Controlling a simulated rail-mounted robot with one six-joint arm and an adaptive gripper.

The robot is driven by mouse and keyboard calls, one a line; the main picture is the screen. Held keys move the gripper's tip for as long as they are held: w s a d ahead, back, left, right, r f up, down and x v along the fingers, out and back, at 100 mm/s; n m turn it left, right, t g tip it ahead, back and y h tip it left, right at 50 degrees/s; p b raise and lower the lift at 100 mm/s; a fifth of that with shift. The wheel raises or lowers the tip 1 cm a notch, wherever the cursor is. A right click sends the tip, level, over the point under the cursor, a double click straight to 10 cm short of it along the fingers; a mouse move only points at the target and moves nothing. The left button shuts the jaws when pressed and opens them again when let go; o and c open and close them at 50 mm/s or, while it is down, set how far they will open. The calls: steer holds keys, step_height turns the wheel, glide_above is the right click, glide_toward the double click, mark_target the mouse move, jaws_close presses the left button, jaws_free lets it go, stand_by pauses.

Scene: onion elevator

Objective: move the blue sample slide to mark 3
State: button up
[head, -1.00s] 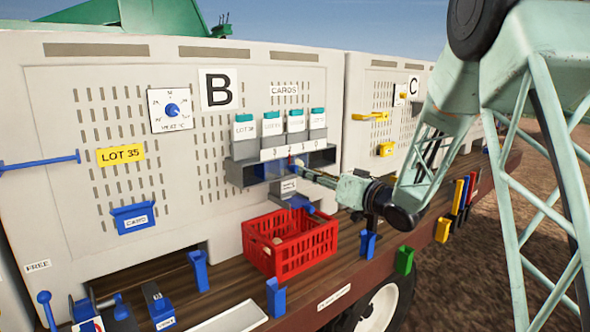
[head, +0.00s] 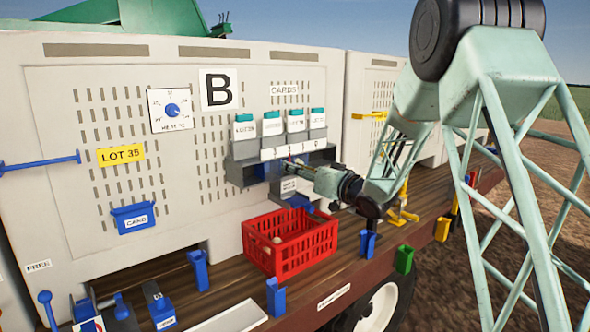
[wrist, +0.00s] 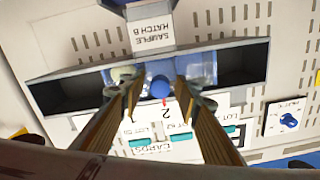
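The blue sample slide sits in a grey slot housing (head: 240,172) under the numbered strip (head: 290,153) on panel B. In the wrist view its round blue knob (wrist: 160,88) shows in the slot, with a small red pointer at mark 2 (wrist: 166,113). My gripper (wrist: 157,84) has one finger on each side of the knob, with a visible gap to both, so it is open. In the head view my gripper (head: 285,168) reaches into the slot's front and hides part of it. Mark 3 is at the left of the strip in the head view.
Card holders with teal tops (head: 271,116) stand just above the slot. The sample hatch with its blue handle (head: 300,203) is below, over a red crate (head: 315,243) on the wooden deck. Several blue holders stand along the deck edge.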

mark_target(272, 169)
steer(key=shift+c, duration=0.4)
jaws_close()
steer(key=shift+s+a+f+b, duration=0.1)
steer(key=shift+s+a+b, duration=0.3)
steer(key=shift+s+a, duration=0.15)
steer(key=s+a+b, duration=0.2)
steer(key=s+a, duration=0.1)
steer(key=shift+s+a, duration=0.25)
steer(key=shift+a, duration=0.1)
steer(key=shift+c, duration=1.9)
jaws_free()
steer(key=o, duration=0.5)
steer(key=shift+s+a, duration=0.15)
steer(key=shift+a, duration=0.05)
steer(key=shift+c, duration=0.2)
steer(key=shift+d, duration=0.1)
